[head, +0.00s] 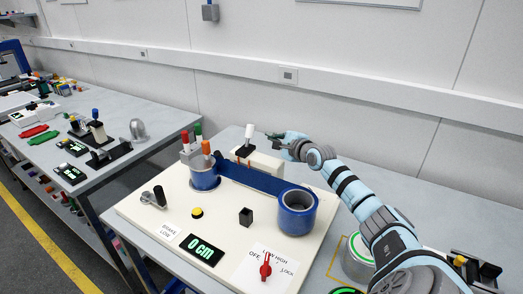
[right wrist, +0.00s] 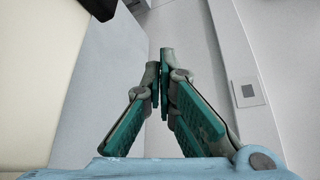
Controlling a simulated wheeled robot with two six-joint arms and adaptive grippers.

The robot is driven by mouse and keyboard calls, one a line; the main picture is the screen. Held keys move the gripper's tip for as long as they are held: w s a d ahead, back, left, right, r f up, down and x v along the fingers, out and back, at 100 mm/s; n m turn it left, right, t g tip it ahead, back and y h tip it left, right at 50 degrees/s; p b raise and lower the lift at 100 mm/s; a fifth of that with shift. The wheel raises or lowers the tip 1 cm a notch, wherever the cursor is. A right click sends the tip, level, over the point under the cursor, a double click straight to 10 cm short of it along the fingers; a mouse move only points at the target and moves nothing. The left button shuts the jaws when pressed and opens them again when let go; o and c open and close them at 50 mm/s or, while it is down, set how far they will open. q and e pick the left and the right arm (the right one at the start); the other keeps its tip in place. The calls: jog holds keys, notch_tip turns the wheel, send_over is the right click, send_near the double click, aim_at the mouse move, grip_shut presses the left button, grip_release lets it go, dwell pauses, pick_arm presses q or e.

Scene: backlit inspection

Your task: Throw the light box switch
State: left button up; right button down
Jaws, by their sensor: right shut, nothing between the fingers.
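A white-handled lever (head: 248,134) on a small black base stands upright at the back of the cream board (head: 150,228). It is on or beside a low white box (head: 268,164) behind the blue belt; this looks like the light box and its switch, but no label shows there. My right gripper (head: 270,136) is just right of the lever handle, at about its height, and seems apart from it. In the right wrist view its fingers (right wrist: 164,62) are together and empty. My left gripper is not in view.
The board carries two blue rollers (head: 297,222), a red rotary knob (head: 265,270), a yellow button (head: 197,213), a black-knobbed brake lever (head: 159,195) and a "0 cm" display (head: 201,249). Red, green and orange handles (head: 198,132) stand left of the lever. The wall is behind.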

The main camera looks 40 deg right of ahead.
aim_at(249, 136)
pick_arm(q)
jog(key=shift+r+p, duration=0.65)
jog(key=shift+p, duration=0.5)
pick_arm(e)
jog(key=w+a, duration=0.1)
jog(key=w+a+r, duration=0.1)
jog(key=a, duration=0.1)
jog(key=shift+a+r, duration=0.15)
jog(key=shift+r, duration=0.05)
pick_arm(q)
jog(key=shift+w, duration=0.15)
pick_arm(e)
jog(key=shift+a, duration=0.1)
